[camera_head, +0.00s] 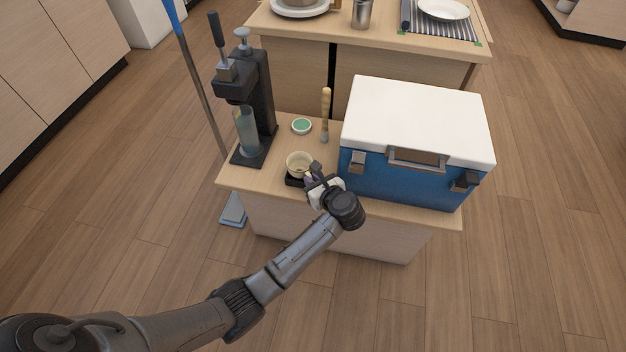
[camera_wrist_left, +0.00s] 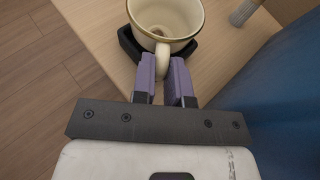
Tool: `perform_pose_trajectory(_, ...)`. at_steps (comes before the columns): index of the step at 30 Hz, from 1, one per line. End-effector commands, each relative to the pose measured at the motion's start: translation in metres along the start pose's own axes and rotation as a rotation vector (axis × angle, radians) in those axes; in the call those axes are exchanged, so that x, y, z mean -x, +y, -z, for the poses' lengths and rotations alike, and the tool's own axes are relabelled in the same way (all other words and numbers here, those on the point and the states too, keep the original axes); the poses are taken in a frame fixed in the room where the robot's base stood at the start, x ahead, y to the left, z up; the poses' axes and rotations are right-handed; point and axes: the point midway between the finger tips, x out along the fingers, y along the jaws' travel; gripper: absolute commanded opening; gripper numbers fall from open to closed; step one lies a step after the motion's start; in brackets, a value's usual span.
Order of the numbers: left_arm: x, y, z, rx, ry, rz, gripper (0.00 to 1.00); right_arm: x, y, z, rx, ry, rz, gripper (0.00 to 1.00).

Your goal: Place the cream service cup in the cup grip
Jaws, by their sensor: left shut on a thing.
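The cream cup (camera_head: 298,161) stands upright near the front edge of the small wooden counter. In the left wrist view the cup (camera_wrist_left: 168,18) shows its open rim and its handle toward me. A black holder, the cup grip (camera_head: 294,181), lies under and around the cup's lower part; it also shows in the left wrist view (camera_wrist_left: 128,42). I cannot tell whether the cup is fully seated in it. My left gripper (camera_head: 314,174) is shut on the cup's handle, and its purple fingers (camera_wrist_left: 166,72) show on both sides of the handle. My right gripper is out of view.
A blue cooler with a white lid (camera_head: 417,130) stands close to the right of my left gripper. A black press (camera_head: 247,100) stands at the left. A green-topped dish (camera_head: 301,126) and a wooden-handled brush (camera_head: 326,115) are behind the cup.

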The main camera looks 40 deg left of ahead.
Motion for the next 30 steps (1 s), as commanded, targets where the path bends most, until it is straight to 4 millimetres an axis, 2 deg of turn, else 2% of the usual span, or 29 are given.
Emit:
perform_pose_trajectory(23,-0.0021,0.0001,0.004,0.001,-0.001,-0.001,0.0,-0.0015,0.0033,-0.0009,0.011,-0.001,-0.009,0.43)
perform_pose_trajectory(24,-0.002,0.0001,0.0035,0.001,-0.001,-0.001,0.17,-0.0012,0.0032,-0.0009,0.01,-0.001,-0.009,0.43)
perform_pose_trajectory(30,-0.002,0.0,0.0037,0.001,-0.001,-0.001,0.36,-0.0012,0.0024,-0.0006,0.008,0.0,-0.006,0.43)
